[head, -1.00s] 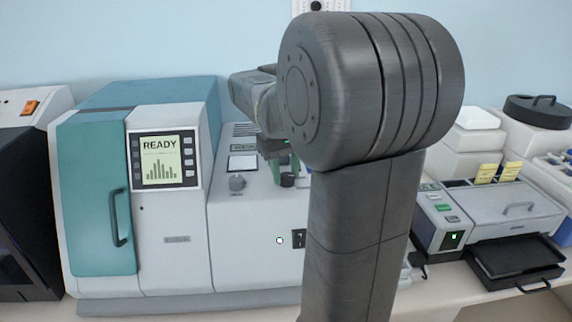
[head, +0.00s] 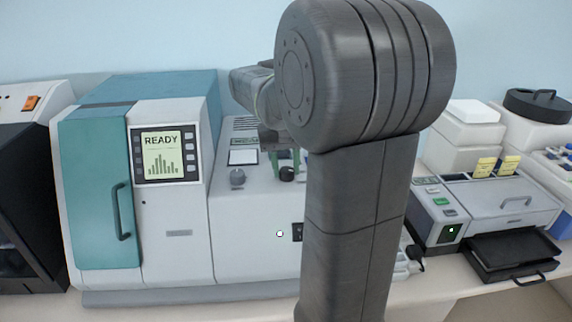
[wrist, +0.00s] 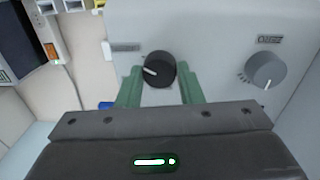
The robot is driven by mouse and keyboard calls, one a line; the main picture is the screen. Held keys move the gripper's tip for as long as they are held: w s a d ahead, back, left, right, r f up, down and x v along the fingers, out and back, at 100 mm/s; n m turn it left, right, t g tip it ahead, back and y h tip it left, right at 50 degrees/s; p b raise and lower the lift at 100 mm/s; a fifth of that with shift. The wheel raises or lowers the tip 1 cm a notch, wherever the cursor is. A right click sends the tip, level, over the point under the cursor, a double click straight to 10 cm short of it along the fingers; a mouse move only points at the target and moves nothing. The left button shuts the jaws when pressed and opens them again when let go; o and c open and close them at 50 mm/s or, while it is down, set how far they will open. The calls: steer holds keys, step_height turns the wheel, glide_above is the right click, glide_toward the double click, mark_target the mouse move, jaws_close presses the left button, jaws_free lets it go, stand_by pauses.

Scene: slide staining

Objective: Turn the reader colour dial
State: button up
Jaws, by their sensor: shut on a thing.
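A black round dial (wrist: 160,68) with a white pointer mark sits on the pale panel of the reader (head: 255,215). The dial also shows in the head view (head: 287,174), below my fingers. My gripper (wrist: 158,76) has its two green fingers on either side of the black dial, shut on it. The dial's pointer points to the left in the wrist view. A grey dial (wrist: 267,70) with a pointer and tick marks stands apart to the right in the wrist view. It also shows in the head view (head: 237,177). My arm hides the reader's right part.
The teal-doored machine front (head: 95,190) has a screen (head: 162,155) reading READY. At right stand a grey device (head: 500,200) with yellow tabs and a black tray (head: 512,255). The counter's front edge is clear.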

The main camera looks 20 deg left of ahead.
mark_target(283, 170)
steer(key=o, duration=1)
steer(key=r, duration=1.3)
steer(key=shift+s+a+r, duration=0.15)
steer(key=shift+a+r, duration=0.2)
steer(key=shift+r, duration=0.05)
steer(key=f, duration=1.4)
steer(key=shift+w+d, duration=0.2)
steer(key=shift+d, duration=0.15)
steer(key=shift+r, duration=0.1)
